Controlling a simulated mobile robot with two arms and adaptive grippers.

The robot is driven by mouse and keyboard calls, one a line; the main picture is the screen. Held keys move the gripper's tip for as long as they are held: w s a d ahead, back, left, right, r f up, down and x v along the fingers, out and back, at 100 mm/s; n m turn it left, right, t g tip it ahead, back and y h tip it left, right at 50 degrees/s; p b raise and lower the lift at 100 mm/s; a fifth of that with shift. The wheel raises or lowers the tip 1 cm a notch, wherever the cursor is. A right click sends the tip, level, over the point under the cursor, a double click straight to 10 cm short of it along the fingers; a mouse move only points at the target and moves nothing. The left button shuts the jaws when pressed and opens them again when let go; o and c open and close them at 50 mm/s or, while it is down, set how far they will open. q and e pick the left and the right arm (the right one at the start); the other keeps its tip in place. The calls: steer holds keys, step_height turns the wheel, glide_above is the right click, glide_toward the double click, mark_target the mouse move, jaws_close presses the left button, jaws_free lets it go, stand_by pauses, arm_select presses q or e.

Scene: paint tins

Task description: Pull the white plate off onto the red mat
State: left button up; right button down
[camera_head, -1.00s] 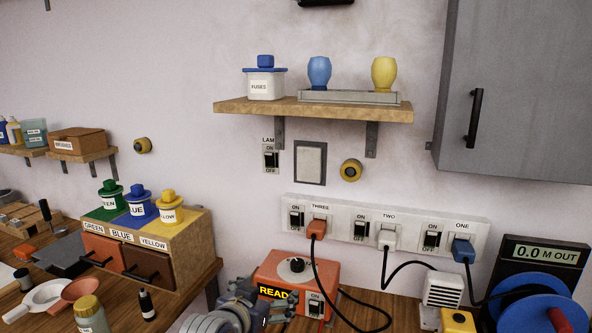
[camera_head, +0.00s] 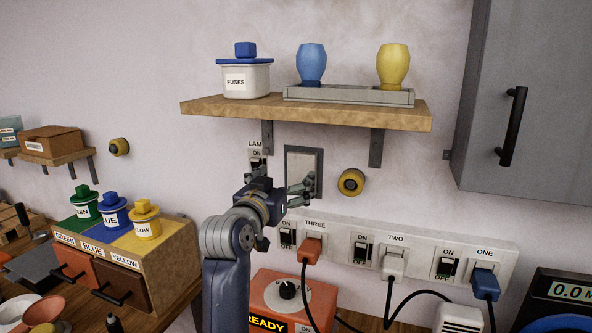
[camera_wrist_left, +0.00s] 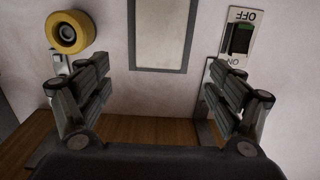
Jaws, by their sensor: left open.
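A pale, whitish-grey plate (camera_head: 304,162) in a dark frame is on the wall below the wooden shelf; its lower part is partly hidden behind my left gripper (camera_head: 299,189). In the left wrist view, which is upside down, the plate (camera_wrist_left: 162,35) lies between and beyond my spread fingers (camera_wrist_left: 157,88). The left gripper is open and empty, apart from the plate; the exact gap is unclear. No red mat shows. A white dish (camera_head: 18,309) is also partly in view at the lower left. My right gripper is not in view.
The shelf (camera_head: 200,108) with its brackets is just above my gripper. A lamp switch (camera_head: 256,160) is left of the plate and a yellow round knob (camera_head: 351,182) right of it. The socket strip (camera_head: 425,248) with plugs and cables runs below. The paint-tin box (camera_head: 168,250) stands left.

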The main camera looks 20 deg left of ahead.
mark_target(301, 165)
arm_select(q)
steer(key=w, duration=0.1)
steer(key=w+p, duration=0.1)
steer(key=w, duration=0.3)
steer(key=shift+d+r+p, duration=0.15)
steer(key=shift+r+p, duration=0.1)
steer(key=shift+p, duration=0.05)
steer(key=w+p, duration=0.1)
steer(key=w, duration=0.3)
steer(key=shift+w+f, duration=0.1)
steer(key=shift+f, duration=0.05)
steer(key=shift+w, duration=0.15)
steer(key=c, duration=1.1)
steer(key=shift+o, duration=0.2)
steer(key=shift+c, duration=0.9)
steer(key=shift+f, duration=0.1)
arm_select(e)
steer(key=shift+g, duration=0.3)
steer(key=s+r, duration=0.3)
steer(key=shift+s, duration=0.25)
arm_select(q)
steer(key=shift+s, duration=0.25)
